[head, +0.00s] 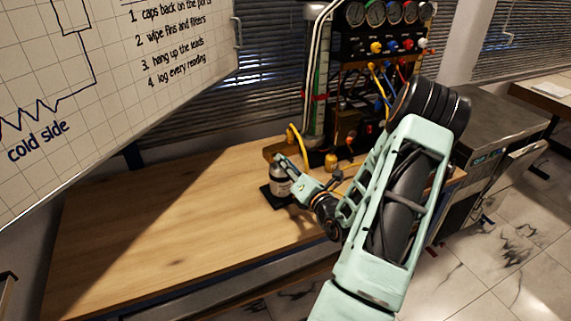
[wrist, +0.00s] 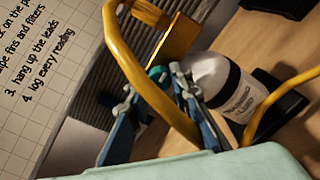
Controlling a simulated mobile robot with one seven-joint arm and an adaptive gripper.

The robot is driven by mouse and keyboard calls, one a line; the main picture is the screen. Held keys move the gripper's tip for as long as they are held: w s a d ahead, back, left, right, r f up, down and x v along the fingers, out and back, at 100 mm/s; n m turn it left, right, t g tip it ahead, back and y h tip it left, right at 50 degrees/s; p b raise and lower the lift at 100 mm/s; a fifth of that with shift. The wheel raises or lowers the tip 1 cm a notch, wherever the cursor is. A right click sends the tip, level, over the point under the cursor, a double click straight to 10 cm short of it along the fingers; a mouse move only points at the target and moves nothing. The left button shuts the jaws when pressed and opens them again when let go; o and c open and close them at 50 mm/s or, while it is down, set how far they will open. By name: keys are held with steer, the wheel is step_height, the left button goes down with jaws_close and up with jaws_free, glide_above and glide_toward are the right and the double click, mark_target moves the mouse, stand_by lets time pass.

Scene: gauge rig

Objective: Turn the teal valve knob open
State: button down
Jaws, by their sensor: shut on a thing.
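A yellow hose passes in front and hides part of the knob and the grip. In the head view my gripper (head: 281,160) is at the top of the bottle (head: 281,182). I cannot make out the knob apart from the gripper there.
The bottle stands on a black base (head: 271,197) on the wooden bench (head: 170,220). A yellow hose (wrist: 150,85) loops close to my fingers. The gauge panel (head: 380,45) stands behind. The bench is clear to the left.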

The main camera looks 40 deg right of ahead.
steer(key=shift+n, duration=0.3)
steer(key=n+b, duration=1.7)
steer(key=b, duration=0.2)
steer(key=shift+b, duration=0.3)
steer(key=shift+n, duration=0.3)
steer(key=c, duration=1.7)
jaws_free()
steer(key=shift+c, duration=0.2)
